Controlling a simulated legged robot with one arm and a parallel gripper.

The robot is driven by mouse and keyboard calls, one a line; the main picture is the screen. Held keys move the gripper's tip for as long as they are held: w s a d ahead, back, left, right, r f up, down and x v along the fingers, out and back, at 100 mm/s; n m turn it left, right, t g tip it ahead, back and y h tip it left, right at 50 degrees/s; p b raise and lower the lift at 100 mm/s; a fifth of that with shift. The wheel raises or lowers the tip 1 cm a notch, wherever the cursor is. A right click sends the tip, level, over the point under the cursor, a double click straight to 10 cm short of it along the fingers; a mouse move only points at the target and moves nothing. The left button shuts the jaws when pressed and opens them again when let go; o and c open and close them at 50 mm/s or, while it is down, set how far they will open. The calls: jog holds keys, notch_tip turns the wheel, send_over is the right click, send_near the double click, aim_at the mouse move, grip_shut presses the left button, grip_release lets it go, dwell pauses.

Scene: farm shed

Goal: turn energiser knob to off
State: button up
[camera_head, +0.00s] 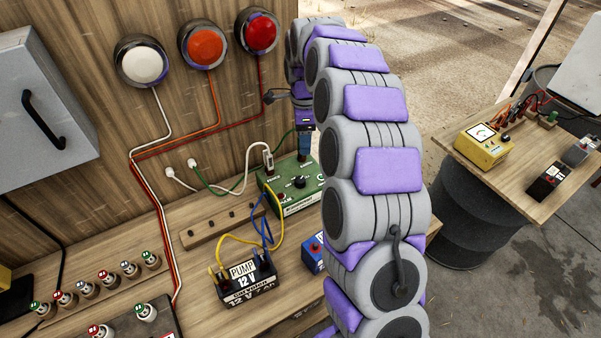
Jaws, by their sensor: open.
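The green energiser box (287,205) sits on the wooden bench, with a black round knob (299,182) on a pale dial on its top panel. The dial labels and knob pointer are too small to read. My gripper (304,156) hangs at the box's back edge, behind the knob in the picture, pointing down. It is open; its fingers show nearly edge-on, and the gap between them is hidden. It looks apart from the knob. My arm covers the space right of the box.
A black pump battery (246,284) with yellow and blue leads stands in front, beside a blue box (312,254). A wooden block (220,226) lies left. A side table (520,170) on a drum stands right.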

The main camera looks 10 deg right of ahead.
jog(key=b, duration=0.2)
send_over(301, 179)
jog(key=f, duration=1)
jog(key=shift+w+a+f, duration=0.1)
jog(key=shift+a+f, duration=0.25)
jog(key=shift+a, duration=0.05)
jog(key=shift+d+f+b, duration=0.2)
jog(key=shift+f, duration=0.55)
jog(key=shift+d+f+b, duration=0.15)
jog(key=shift+d+f, duration=0.05)
jog(key=shift+f, duration=0.6)
jog(key=shift+d+f+b, duration=0.2)
jog(key=shift+f, duration=0.55)
jog(key=shift+a, duration=0.45)
jog(key=shift+c, duration=0.9)
jog(key=shift+d, duration=0.3)
jog(key=c, duration=0.8)
jog(key=shift+c, duration=0.2)
